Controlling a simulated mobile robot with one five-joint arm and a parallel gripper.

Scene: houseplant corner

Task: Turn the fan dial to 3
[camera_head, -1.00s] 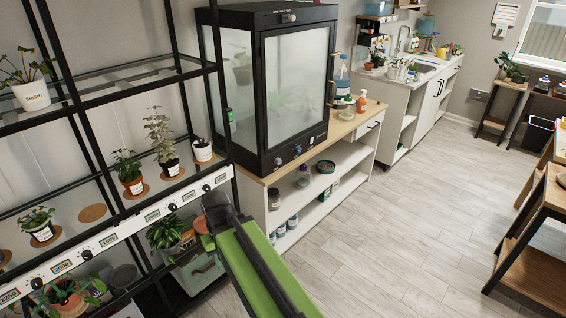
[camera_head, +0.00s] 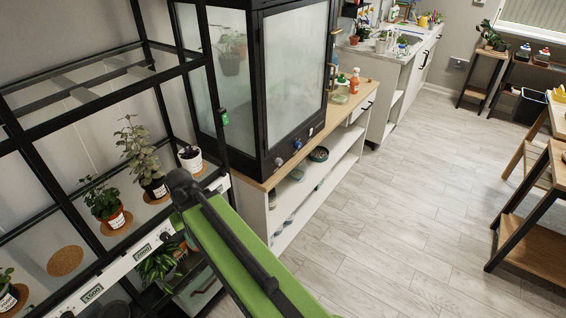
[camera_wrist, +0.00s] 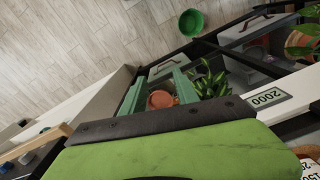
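A black-framed cabinet with frosted glass (camera_head: 293,75) stands on a wood-topped counter in the head view. Its lower front rail carries small round knobs, a grey one (camera_head: 278,161) and a second one (camera_head: 297,144). Their labels and pointer positions are too small to read, and I cannot tell which is the fan dial. My green arm reaches up from the bottom, and its dark end with my gripper (camera_head: 180,187) is left of and below the cabinet, apart from the knobs.
A black plant rack (camera_head: 75,118) with potted plants and number labels stands left, close to my arm's end. The counter (camera_head: 330,133) holds an orange bottle (camera_head: 355,81). A green bowl (camera_wrist: 191,23) lies on the floor in the wrist view. Open floor (camera_head: 400,210) lies right, before a wooden stand (camera_head: 535,245).

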